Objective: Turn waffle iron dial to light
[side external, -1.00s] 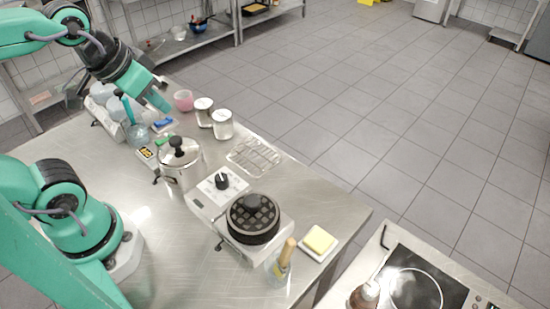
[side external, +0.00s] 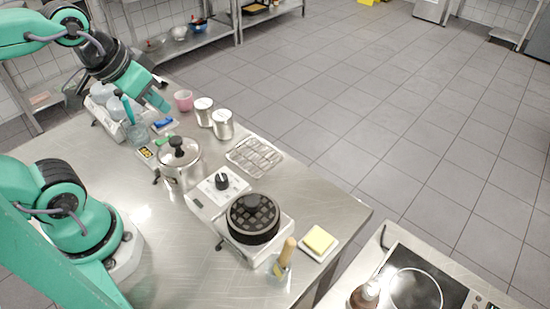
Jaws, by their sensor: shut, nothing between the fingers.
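The waffle iron (side external: 254,219) stands on the steel table, its round black gridded top on a pale base. Its black dial (side external: 222,182) sits on a white panel at the upper left of the iron. The marks on the panel are too small to read, so I cannot tell the dial's setting. My gripper (side external: 160,103) is shut and empty, above the back of the table at the upper left, well apart from the dial. A pot and jars stand between them.
A lidded steel pot (side external: 180,165) stands close to the dial panel. Two metal canisters (side external: 222,124), a pink cup (side external: 183,100) and a wire rack (side external: 255,157) are behind. A yellow block on a dish (side external: 319,239) and a wooden-handled tool (side external: 287,251) are at the right. The front table is clear.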

